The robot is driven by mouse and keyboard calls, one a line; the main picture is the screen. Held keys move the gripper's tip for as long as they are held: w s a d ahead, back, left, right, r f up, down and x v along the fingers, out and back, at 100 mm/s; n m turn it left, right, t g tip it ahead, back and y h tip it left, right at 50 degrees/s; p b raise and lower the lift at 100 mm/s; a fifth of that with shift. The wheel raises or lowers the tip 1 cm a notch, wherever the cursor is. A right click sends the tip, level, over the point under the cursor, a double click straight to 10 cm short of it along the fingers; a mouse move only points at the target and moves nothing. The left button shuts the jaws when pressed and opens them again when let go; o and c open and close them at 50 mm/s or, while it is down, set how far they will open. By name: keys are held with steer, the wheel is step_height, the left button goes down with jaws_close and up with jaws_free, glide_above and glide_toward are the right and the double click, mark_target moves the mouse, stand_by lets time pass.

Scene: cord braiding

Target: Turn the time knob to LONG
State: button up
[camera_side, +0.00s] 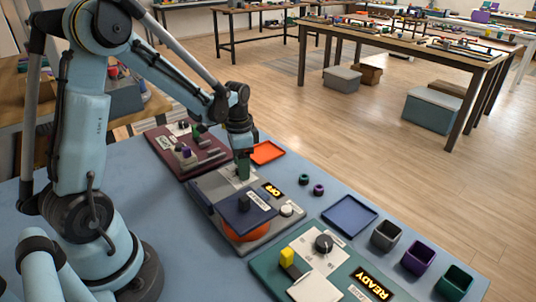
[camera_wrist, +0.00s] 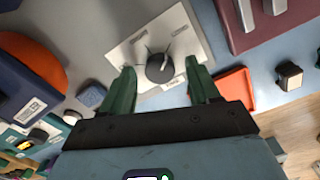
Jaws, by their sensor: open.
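In the wrist view a round dark knob (camera_wrist: 158,68) with a pale pointer line sits on a light plate (camera_wrist: 132,48) with small printed labels. The labels are too small to read, so I cannot tell which setting it points to. My gripper (camera_wrist: 162,76) has its two green fingers apart, one on each side of the knob, with gaps showing. In the side view my gripper (camera_side: 243,168) points down over the back of the grey unit (camera_side: 205,184), and the knob is hidden there. The unit's display (camera_side: 272,190) seems to read OFF.
The grey unit also carries a dark blue box (camera_side: 243,215), an orange round part (camera_side: 240,236) and a pale knob (camera_side: 287,210). A maroon panel (camera_side: 165,140) and an orange tray (camera_side: 267,153) lie behind. A teal panel (camera_side: 272,268) showing READY lies in front.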

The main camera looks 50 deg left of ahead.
step_height(320, 180, up, 12)
stand_by(0.6)
step_height(320, 180, up, 7)
stand_by(0.8)
steer(key=s+d+f+n+t, duration=0.2)
steer(key=s+d+f+t, duration=0.1)
steer(key=d, duration=0.3)
steer(key=s+d+f+n+t, duration=0.2)
steer(key=s+d+f+t, duration=0.2)
steer(key=d, duration=0.2)
steer(key=shift+d+f, duration=0.15)
steer(key=shift+d, duration=0.1)
